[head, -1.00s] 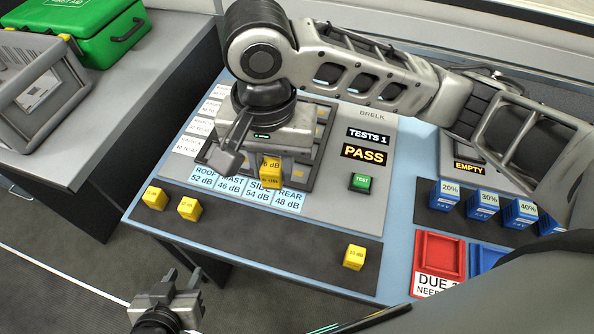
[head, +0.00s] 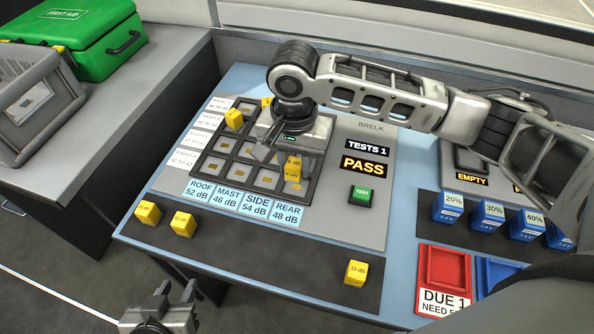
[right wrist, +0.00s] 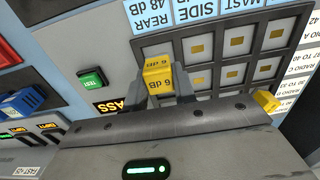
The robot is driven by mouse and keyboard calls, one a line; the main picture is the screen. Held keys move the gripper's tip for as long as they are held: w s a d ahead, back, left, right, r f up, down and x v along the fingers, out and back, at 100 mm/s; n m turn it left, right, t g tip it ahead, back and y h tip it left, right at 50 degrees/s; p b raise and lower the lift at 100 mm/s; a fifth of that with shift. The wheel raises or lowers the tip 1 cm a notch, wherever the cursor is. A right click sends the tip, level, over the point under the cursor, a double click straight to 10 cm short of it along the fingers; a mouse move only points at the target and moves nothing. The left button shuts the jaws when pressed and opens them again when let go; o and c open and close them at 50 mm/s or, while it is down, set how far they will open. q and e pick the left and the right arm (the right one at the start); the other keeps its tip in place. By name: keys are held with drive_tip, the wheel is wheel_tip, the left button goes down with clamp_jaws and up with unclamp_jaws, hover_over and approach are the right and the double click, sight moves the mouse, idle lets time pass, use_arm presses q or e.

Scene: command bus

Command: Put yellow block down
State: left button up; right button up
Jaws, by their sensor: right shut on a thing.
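My right gripper (head: 284,158) is shut on a yellow block (head: 293,170), marked 6 dB in the right wrist view (right wrist: 157,77). The front cells of the other columns look empty, with a tan square in each. My left gripper (head: 166,298) is open and empty, low in front of the desk.
Two yellow blocks (head: 233,119) and (head: 266,103) sit in the back of the grid. Three more (head: 148,212), (head: 182,223), (head: 355,272) stand on the dark front strip. The green TEST button (head: 360,194), blue blocks (head: 448,208) and red tray (head: 420,266) lie to the right.

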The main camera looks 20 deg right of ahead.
sight(297, 173)
drive_tip(key=f, duration=0.3)
drive_tip(key=shift+w+d+f, duration=0.2)
drive_tip(key=shift+w+d, duration=0.05)
drive_tip(key=shift+d, duration=0.1)
drive_tip(key=shift+f, duration=0.3)
drive_tip(key=o, duration=1)
drive_tip(key=shift+f, duration=0.15)
wheel_tip(297, 173, up, 12)
drive_tip(key=shift+r+p, duration=0.2)
drive_tip(key=shift+p, duration=0.1)
